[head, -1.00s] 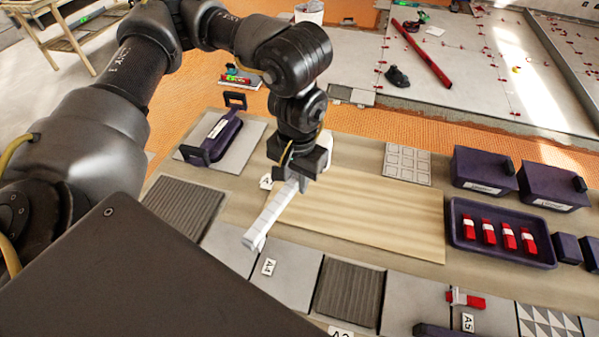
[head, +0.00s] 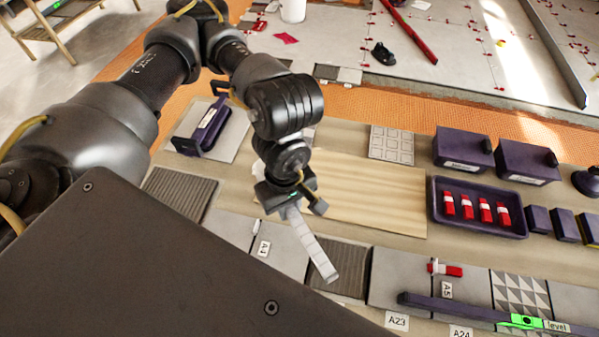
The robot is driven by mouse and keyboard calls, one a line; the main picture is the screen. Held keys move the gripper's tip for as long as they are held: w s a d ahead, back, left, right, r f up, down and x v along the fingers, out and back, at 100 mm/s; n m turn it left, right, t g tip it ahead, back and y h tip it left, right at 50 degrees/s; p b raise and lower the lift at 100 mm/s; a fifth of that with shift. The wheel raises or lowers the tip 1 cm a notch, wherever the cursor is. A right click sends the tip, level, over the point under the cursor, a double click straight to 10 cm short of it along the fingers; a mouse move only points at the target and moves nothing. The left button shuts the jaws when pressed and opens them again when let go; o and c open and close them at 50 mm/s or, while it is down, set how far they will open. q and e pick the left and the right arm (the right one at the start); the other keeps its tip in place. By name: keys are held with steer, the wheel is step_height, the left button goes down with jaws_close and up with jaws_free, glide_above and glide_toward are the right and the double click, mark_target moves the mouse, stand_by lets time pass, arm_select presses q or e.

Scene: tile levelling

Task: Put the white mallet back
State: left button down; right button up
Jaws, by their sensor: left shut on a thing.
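My left gripper (head: 290,200) is shut on a long, pale, banded handle (head: 318,250), which I take to be the white mallet's. The handle slants down and to the right from the jaws, above the row of tiles. The mallet's head cannot be made out; the gripper and wrist hide the upper end. The handle's lower end overlaps a dark ribbed tile (head: 345,270) in the picture, and I cannot tell whether it touches. My right gripper is not in view.
A bare wooden board (head: 375,195) lies behind the gripper. A dark tray (head: 480,227) with several red-and-white pieces stands to the right, with two dark bins (head: 462,150) behind it. A dark level (head: 470,308) lies across the front tiles. A purple-handled tool (head: 211,125) lies at back left.

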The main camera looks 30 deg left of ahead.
arm_select(q)
steer(key=w+f, duration=0.3)
steer(key=w, duration=0.1)
steer(key=w+f, duration=0.3)
steer(key=w, duration=0.2)
steer(key=w+f, duration=0.3)
steer(key=w, duration=0.1)
steer(key=shift+w+d+f+b, duration=0.15)
steer(key=shift+w+d+b, duration=0.05)
steer(key=shift+b, duration=0.15)
steer(key=shift+w+f, duration=0.2)
steer(key=shift+f, duration=0.1)
step_height(320, 180, down, 3)
steer(key=shift+r+p, duration=0.1)
steer(key=shift+p, duration=0.3)
steer(key=shift+w, duration=0.1)
steer(key=shift+f, duration=0.2)
